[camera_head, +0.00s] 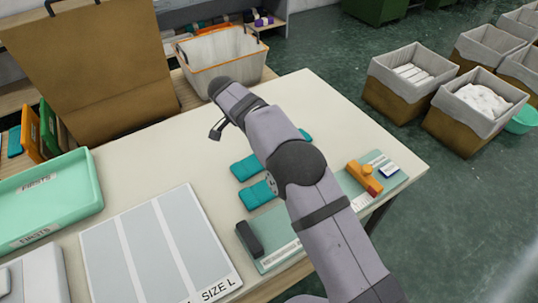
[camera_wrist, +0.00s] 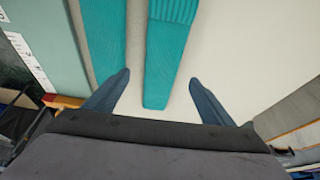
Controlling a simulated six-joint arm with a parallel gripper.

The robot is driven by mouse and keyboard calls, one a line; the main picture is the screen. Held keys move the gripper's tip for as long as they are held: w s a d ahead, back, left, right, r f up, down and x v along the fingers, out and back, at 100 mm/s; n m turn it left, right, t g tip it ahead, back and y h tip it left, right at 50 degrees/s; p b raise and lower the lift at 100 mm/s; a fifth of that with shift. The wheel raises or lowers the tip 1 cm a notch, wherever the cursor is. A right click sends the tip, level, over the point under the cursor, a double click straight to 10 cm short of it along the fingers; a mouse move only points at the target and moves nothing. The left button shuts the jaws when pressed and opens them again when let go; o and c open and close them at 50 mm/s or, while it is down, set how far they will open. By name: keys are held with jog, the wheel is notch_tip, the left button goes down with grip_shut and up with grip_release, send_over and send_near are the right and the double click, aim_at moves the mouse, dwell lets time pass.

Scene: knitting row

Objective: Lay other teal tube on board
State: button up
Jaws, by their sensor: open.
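Two flat teal tubes lie side by side on the white table, partly hidden behind my arm in the head view: the farther tube (camera_head: 245,168) and the nearer tube (camera_head: 256,195). A small teal end (camera_head: 305,135) shows past my arm. In the wrist view one teal tube (camera_wrist: 168,60) has its end between my fingers, and another teal tube (camera_wrist: 104,40) lies to its left, with grey strips alongside. My gripper (camera_wrist: 160,78) is open and empty, seen small in the head view (camera_head: 217,131). The pale grey board (camera_head: 155,250), marked SIZE L, has no tube on it.
A teal mat (camera_head: 275,258) near the table's front edge holds a dark block (camera_head: 249,239) and an orange tool (camera_head: 364,178). A green FIRSTS tray (camera_head: 48,200) stands at left. A lined basket (camera_head: 221,55) stands at the back.

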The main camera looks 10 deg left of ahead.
jog(key=shift+p+x, duration=1.65)
jog(key=shift+x, duration=1.75)
jog(key=shift+w+a, duration=0.1)
jog(key=c, duration=1.1)
